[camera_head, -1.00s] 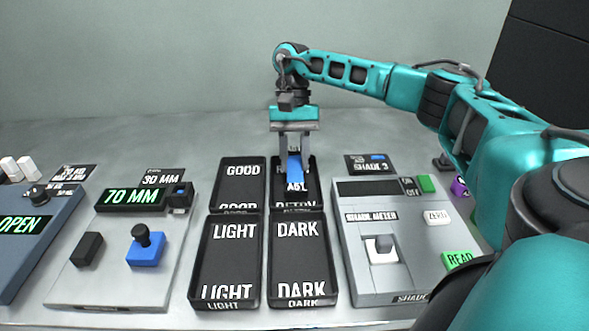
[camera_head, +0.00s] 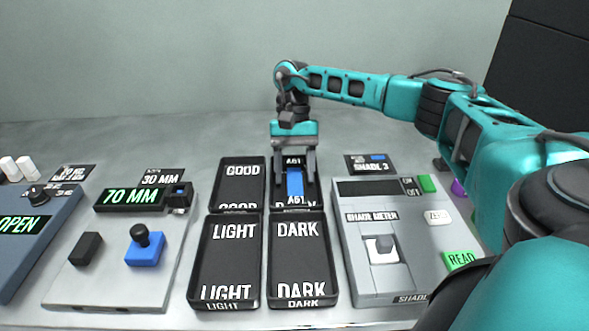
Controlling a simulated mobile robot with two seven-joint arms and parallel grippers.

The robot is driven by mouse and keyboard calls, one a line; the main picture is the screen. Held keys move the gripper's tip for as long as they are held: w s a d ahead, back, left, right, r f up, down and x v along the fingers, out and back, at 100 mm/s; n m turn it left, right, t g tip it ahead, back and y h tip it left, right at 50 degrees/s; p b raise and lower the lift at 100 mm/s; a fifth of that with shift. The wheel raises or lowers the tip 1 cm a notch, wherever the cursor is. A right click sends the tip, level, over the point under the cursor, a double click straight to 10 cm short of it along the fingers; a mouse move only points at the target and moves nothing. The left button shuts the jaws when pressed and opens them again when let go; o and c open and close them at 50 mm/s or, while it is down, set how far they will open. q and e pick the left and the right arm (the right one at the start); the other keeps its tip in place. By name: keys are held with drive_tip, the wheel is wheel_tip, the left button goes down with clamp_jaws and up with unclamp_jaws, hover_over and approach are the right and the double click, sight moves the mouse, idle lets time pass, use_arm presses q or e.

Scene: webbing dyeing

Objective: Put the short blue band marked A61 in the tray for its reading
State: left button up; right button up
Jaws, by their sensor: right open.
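The short blue band (camera_head: 295,184), with A61 on its end labels, lies in the back right black tray (camera_head: 319,203), whose own label is mostly covered. My right gripper (camera_head: 294,172) is above this tray, with its fingers spread apart on either side of the band. The other trays are GOOD (camera_head: 242,187) at back left, LIGHT (camera_head: 229,262) at front left and DARK (camera_head: 299,262) at front right. The shade meter (camera_head: 357,270) stands to the right of the trays, with a dark, blank display. My left gripper is out of view.
A gauge reading 70 MM (camera_head: 65,285) stands left of the trays, with a blue block and knob on it. A blue-grey device showing OPEN (camera_head: 22,250) is at far left. A SHADE 3 card (camera_head: 369,165) lies behind the meter. The table behind the trays is clear.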

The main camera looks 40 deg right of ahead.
drive_tip(key=shift+r, duration=0.3)
drive_tip(key=p+v, duration=0.1)
drive_tip(key=v, duration=1)
drive_tip(key=shift+r, duration=0.35)
